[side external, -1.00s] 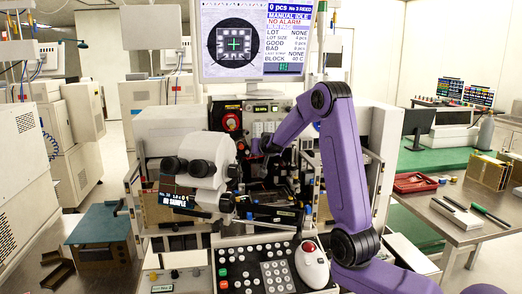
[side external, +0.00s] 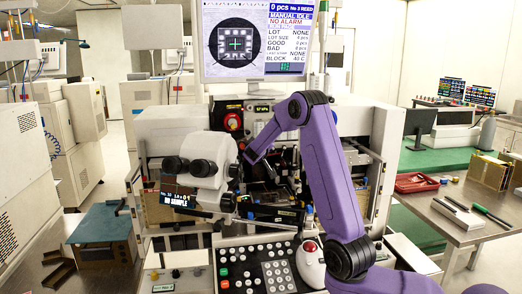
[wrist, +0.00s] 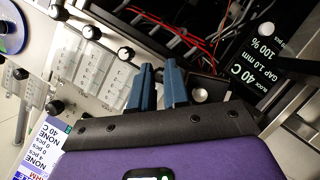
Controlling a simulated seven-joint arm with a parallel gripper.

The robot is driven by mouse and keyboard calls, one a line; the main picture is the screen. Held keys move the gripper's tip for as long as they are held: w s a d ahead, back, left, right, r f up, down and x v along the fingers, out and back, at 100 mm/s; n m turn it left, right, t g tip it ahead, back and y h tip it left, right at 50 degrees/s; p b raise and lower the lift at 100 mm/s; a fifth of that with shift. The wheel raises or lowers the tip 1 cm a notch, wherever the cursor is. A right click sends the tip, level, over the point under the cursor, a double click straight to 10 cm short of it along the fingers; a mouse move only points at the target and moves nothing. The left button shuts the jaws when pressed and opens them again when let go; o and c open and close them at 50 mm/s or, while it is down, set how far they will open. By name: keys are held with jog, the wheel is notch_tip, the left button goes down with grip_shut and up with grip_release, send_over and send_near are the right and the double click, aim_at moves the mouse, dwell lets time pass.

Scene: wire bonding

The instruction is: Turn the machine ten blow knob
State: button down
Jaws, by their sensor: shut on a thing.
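In the wrist view, my gripper (wrist: 159,68) shows two blue fingers with a narrow gap between their tips. They are shut on a small dark thing at the machine's front, taken to be the blow knob; it is mostly hidden between the fingers. A row of black knobs with pale caps (wrist: 126,54) sits on the light panel (wrist: 105,75) left of the fingers. In the side view, my gripper (side external: 249,156) is at the front of the bonding machine, below the knob panel (side external: 262,107); its fingers are too small to make out there.
Red and black wires (wrist: 190,35) run in the recess beyond the fingers. A microscope head (side external: 200,160) stands left of my gripper, and a keypad console (side external: 258,268) with a trackball (side external: 309,247) lies below. A monitor (side external: 258,42) stands above.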

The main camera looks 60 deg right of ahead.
jog(key=shift+n+g+h, duration=0.3)
jog(key=shift+n+h, duration=0.4)
jog(key=shift+n, duration=0.4)
jog(key=c, duration=1.1)
grip_release()
jog(key=s+a+r, duration=0.3)
jog(key=s+r, duration=0.3)
jog(key=s+a+r, duration=0.3)
jog(key=s+r, duration=0.3)
jog(key=r, duration=0.1)
jog(key=shift+a, duration=0.4)
